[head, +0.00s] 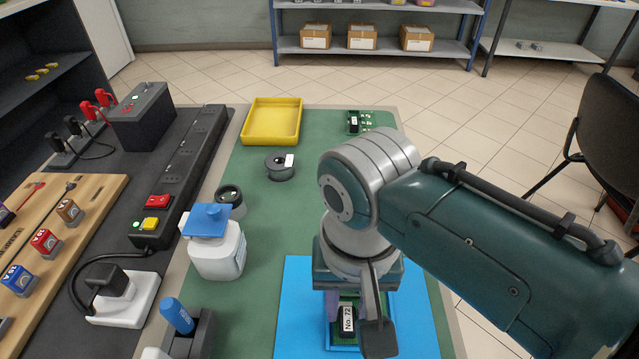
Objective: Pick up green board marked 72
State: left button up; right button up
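A green board (344,339) with a black part carrying a white "No. 72" label lies in a blue tray at the bottom centre of the head view. My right gripper (374,336) points down over it. One grey finger shows just right of the label, and in the picture it overlaps the board's right side. The other finger is not clearly seen. I cannot tell whether the gripper touches the board or how far it is open. My wrist hides the board's far part. My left gripper is not in view.
The tray is on a blue mat (298,310) on a green-topped table (262,225). A white bottle with a blue cap (215,250), a black ring (230,197), a dark spool (279,168), a yellow tray (272,121) and another green board (366,127) stand around.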

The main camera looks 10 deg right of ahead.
grip_shut()
dwell(0.3)
